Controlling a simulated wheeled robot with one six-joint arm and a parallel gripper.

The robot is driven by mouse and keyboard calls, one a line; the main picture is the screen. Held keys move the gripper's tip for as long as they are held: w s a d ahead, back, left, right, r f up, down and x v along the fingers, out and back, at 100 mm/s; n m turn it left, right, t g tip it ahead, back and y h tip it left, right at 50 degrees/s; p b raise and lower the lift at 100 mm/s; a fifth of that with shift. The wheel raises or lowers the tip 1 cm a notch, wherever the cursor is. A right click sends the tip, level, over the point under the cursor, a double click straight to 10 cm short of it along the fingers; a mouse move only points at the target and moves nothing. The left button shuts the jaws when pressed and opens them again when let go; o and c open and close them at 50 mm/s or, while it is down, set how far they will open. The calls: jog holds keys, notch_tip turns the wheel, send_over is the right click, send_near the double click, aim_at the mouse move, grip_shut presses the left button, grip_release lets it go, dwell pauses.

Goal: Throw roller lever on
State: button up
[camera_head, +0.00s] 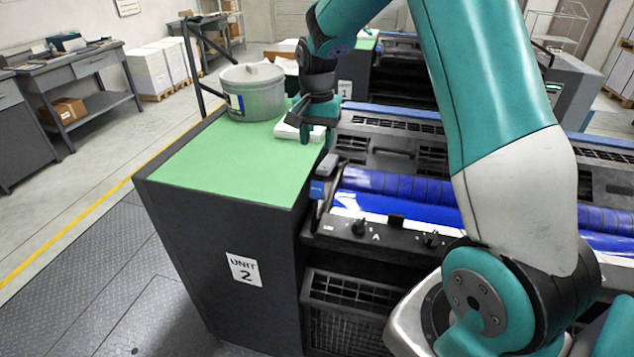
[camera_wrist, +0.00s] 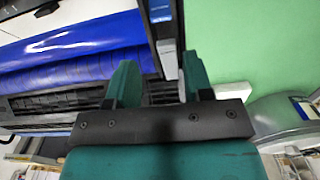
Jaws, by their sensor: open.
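The roller lever (camera_head: 326,168) is a short grey bar at the left end of the blue rollers on unit 2, beside the green-topped cabinet. A blue piece (camera_head: 317,188) sits at its near end. In the wrist view, the lever's pale grey end (camera_wrist: 170,65) shows near the right finger, below a dark strip with a blue patch. My gripper (camera_head: 316,128) is just beyond the lever in the head view, pointing down. In the wrist view my gripper (camera_wrist: 158,72) has its fingers apart with nothing held; contact with the lever cannot be told.
The blue rollers (camera_head: 400,185) and a black panel with knobs (camera_head: 375,232) lie right of the lever. A "UNIT 2" sign (camera_head: 244,270) marks the cabinet front.

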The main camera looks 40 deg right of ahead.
aim_at(317, 184)
notch_tip(317, 184, down, 14)
jog(key=p, duration=0.3)
jog(key=shift+a+f, duration=0.1)
jog(key=shift+c, duration=0.2)
